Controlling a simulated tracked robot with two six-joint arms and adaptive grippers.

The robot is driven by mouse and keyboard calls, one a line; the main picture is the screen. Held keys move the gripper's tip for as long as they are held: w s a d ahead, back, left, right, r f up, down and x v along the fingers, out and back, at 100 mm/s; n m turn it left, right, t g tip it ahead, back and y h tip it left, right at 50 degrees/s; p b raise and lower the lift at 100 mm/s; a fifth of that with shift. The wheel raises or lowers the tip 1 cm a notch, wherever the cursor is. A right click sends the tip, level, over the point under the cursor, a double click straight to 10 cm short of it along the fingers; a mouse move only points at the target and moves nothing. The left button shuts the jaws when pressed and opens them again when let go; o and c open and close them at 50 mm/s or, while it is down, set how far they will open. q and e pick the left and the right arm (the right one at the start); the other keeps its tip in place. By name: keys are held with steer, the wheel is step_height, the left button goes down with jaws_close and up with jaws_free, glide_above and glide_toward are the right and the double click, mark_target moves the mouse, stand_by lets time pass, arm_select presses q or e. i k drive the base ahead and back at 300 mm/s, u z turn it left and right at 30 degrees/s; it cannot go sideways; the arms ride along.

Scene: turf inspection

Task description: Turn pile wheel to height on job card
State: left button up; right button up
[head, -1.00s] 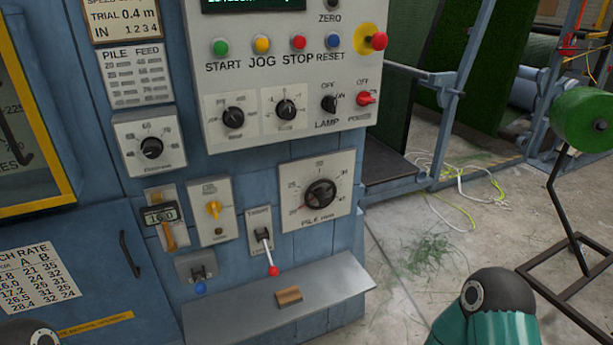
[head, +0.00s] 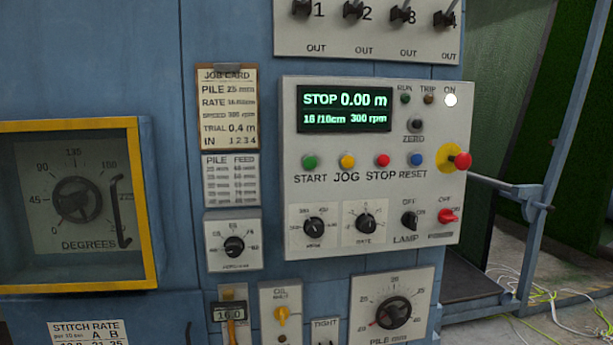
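The pile wheel (head: 393,312) is a black round knob on a pale plate marked PILE mm, low on the blue machine front. The plate's lower edge is cut off by the picture. A small red mark shows at the knob's lower left; the scale numbers are too blurred to read surely. The job card (head: 227,108) hangs on a brown clipboard at upper left of the control panel. Its pile line appears to read 25 mm. Neither of my grippers is in view.
The control panel (head: 375,165) has a screen (head: 345,109) reading STOP 0.00 m, coloured buttons and a red emergency knob (head: 462,161) sticking out. A yellow-framed window (head: 75,126) covers a degrees dial at left. Cables (head: 560,310) lie on the floor at right.

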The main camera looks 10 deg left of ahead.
mark_target(393, 313)
steer(key=k, duration=1.3)
steer(key=z, duration=0.25)
steer(key=i, duration=0.55)
steer(key=z, duration=0.55)
steer(key=i, duration=1.25)
steer(key=u, duration=0.7)
